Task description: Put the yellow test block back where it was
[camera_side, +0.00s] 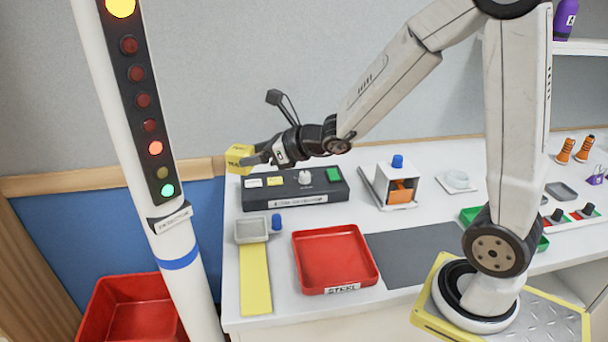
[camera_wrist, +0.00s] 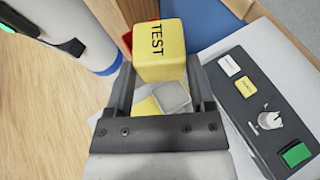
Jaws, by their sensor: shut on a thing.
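The yellow test block (camera_wrist: 158,48), marked "TEST", sits between the fingertips of my gripper (camera_wrist: 162,78) in the wrist view. In the side view the yellow block (camera_side: 239,158) is at the tip of my gripper (camera_side: 256,160), which reaches left past the black control box. My gripper is shut on the block. The block is held up near the left end of the table, in front of the wall. A yellow strip (camera_side: 255,280) with a small grey tray (camera_side: 251,230) at its far end lies on the table below.
The black control box (camera_side: 295,190) with a knob and green button stands close by. A red STEEL tray (camera_side: 335,260), a small blue-topped piece (camera_side: 277,222) and a grey mat (camera_side: 408,252) are on the table. A detector post (camera_side: 155,150) with lit lamps stands left, beside a red bin (camera_side: 130,310).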

